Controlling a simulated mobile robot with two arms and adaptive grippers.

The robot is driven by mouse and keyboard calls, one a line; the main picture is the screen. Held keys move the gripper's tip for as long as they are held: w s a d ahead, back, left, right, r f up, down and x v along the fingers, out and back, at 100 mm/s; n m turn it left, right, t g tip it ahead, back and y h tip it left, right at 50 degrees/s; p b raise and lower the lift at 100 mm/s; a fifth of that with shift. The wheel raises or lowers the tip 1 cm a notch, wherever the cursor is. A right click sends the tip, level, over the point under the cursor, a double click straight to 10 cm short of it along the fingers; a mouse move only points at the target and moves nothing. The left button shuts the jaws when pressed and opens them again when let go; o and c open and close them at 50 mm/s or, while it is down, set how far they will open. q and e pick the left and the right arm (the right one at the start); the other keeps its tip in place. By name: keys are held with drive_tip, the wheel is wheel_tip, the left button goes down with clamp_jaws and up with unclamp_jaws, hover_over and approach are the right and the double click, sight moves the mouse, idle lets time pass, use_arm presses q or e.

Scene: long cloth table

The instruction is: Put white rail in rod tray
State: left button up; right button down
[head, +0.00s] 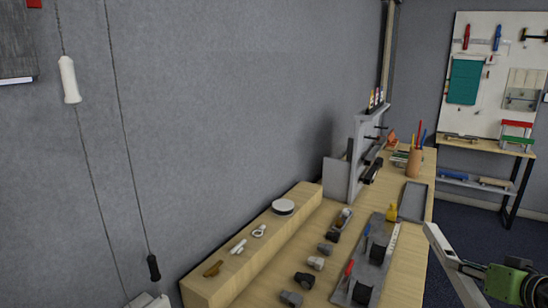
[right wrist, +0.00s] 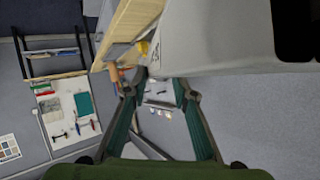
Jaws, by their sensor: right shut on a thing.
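The white rail (head: 448,258) is a long pale bar at the lower right of the head view, tilted, in the air beside the table. My right gripper (head: 466,268) is shut on it. My left gripper is not in view.
The wooden table (head: 325,220) runs away along the grey wall. A grey board (head: 345,285) holds several tools. Loose dark fittings (head: 304,280) lie left of it. A yellow bottle (head: 392,211) stands near the tray, and a brown cup (head: 414,163) with pens stands behind it.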

drive_tip(key=s+a+f+n+g+y, duration=0.1)
drive_tip(key=s+a+n+y, duration=0.3)
drive_tip(key=s+a, duration=0.5)
drive_tip(key=s+a+f+n+g+y, duration=0.1)
drive_tip(key=s+a+n+g+y, duration=0.3)
drive_tip(key=s+a, duration=0.5)
drive_tip(key=a+n, duration=0.1)
drive_tip(key=a, duration=0.6)
drive_tip(key=shift+a+n+y, duration=0.15)
drive_tip(key=shift+n+y, duration=0.25)
drive_tip(key=shift+w+d+r, duration=0.1)
drive_tip(key=shift+w+d, duration=0.1)
drive_tip(key=shift+d, duration=0.1)
drive_tip(key=shift+s+a+f, duration=0.2)
drive_tip(key=shift+a+f, duration=0.1)
drive_tip(key=shift+f, duration=0.05)
